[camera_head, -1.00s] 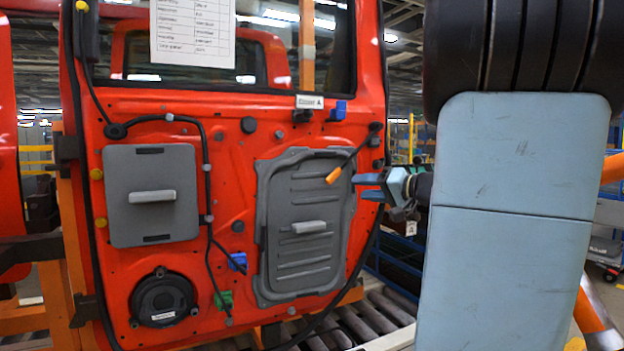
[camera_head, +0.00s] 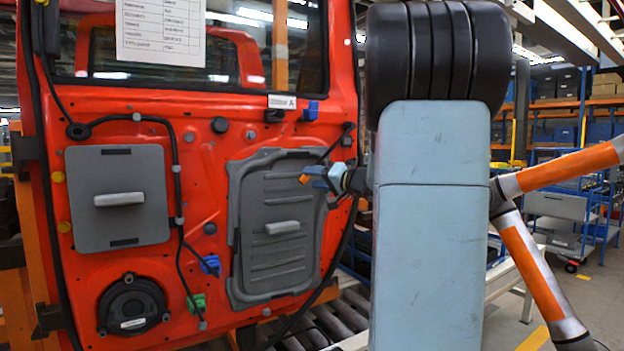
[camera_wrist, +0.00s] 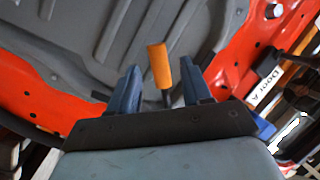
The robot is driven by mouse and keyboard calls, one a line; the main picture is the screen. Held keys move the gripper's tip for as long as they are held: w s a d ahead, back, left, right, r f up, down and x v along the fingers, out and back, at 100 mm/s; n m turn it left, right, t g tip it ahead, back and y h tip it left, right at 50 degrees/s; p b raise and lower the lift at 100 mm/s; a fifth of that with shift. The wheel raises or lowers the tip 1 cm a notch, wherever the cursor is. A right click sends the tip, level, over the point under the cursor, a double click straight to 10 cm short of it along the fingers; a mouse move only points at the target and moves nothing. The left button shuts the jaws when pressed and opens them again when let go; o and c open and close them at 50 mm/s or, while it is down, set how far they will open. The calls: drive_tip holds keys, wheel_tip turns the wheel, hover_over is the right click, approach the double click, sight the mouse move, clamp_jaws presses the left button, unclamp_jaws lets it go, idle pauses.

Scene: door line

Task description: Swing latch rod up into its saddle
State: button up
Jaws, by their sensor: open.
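The latch rod (camera_head: 335,141) is thin and black, hanging from the upper right of the red door and slanting down-left to an orange end (camera_head: 304,179). My gripper (camera_head: 315,177) is open, its blue fingers right at that end. In the wrist view, the orange end (camera_wrist: 158,65) stands in the gap between my two fingers (camera_wrist: 160,88), and neither finger visibly touches it. Small black (camera_head: 273,115) and blue (camera_head: 311,110) clips sit above on the door; I cannot tell which, if either, is the saddle.
A grey ribbed panel (camera_head: 262,210) with a handle lies behind the rod. A flat grey panel (camera_head: 90,215), a round speaker (camera_head: 133,306) and black cable are farther left. Rollers (camera_head: 345,318) run below the door. Shelving stands at the right.

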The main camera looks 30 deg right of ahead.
drive_tip(key=shift+x, duration=1)
drive_tip(key=shift+c, duration=0.4)
clamp_jaws()
